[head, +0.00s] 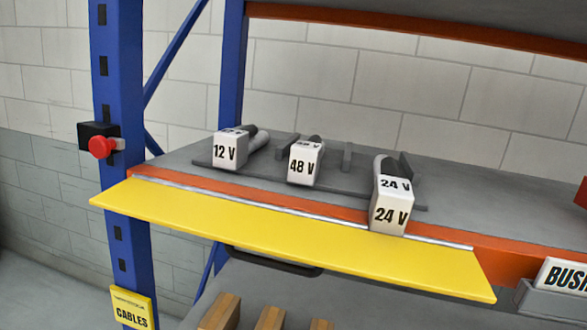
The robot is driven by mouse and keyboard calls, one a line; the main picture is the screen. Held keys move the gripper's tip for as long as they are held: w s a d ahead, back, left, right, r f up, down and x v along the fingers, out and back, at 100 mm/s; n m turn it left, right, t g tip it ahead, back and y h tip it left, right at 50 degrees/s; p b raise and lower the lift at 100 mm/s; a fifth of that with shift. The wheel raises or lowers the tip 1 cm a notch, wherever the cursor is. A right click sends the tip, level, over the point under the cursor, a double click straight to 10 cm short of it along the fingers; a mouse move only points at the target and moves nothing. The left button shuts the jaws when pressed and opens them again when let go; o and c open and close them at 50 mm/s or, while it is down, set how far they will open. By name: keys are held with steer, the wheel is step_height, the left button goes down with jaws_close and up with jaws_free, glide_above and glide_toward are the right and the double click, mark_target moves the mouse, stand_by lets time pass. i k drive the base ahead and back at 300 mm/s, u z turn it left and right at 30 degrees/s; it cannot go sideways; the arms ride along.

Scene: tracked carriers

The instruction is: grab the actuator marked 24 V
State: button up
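The actuator marked 24 V (390,214) is right of the image middle in the head view. It has a white block-shaped front, labelled on its front and top faces, and a grey cylindrical body behind. Its front reaches to the shelf's front edge, over the hinge line of the yellow flap (290,239). The actuator marked 48 V (304,165) and the one marked 12 V (229,150) sit further left and further back. All are at a dark grey holder (346,157) with upright dividers. My gripper is not in view.
The yellow flap sticks out along the front of the grey shelf (480,200). A dark handle (275,262) is below it. A blue post (118,120) with a red button (101,147) stands left. Wooden blocks (270,318) lie below. An orange beam (450,35) runs above.

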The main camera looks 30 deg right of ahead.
mark_target(391, 204)
steer(key=i, duration=1.05)
steer(key=z, duration=0.4)
